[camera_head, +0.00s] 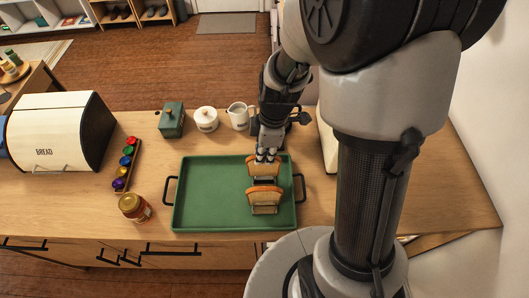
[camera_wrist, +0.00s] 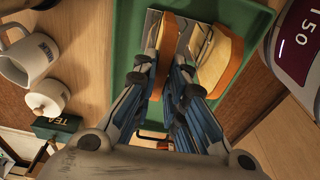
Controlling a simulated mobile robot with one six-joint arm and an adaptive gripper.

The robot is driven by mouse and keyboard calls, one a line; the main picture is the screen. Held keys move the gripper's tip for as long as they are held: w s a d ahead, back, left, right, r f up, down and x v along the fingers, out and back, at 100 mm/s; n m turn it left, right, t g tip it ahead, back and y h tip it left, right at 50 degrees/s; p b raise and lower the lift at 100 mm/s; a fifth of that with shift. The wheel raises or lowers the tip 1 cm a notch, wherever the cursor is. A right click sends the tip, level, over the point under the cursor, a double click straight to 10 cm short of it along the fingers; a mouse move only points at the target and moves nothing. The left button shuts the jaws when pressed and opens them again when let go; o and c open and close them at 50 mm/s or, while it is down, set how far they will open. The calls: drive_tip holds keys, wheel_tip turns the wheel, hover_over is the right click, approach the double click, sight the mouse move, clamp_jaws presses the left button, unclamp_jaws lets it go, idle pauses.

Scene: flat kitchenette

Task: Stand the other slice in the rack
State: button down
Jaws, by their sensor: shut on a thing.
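My gripper (camera_head: 266,155) is shut on a bread slice (camera_head: 263,167) at the back of the green tray (camera_head: 190,208). The slice stands upright; in the wrist view it (camera_wrist: 168,42) shows between my fingers (camera_wrist: 166,78). A second bread slice (camera_head: 264,194) stands in the front part of the metal rack (camera_head: 264,209), and shows to the right in the wrist view (camera_wrist: 220,62). Metal rack plates show beside both slices in the wrist view. The held slice is at the rack's rear slot; its lower edge is hidden, so I cannot tell whether it is seated.
A jar (camera_head: 133,208) and a rack of coloured capsules (camera_head: 125,163) stand left of the tray, with a bread bin (camera_head: 55,132) beyond. A green tin (camera_head: 171,120), white pot (camera_head: 206,119) and jug (camera_head: 239,116) stand behind. The tray's left half is bare.

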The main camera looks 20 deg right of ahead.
drive_tip(key=c, duration=1.6)
unclamp_jaws()
drive_tip(key=shift+o, duration=0.2)
drive_tip(key=shift+r+p, duration=2.85)
drive_tip(key=shift+r, duration=1.2)
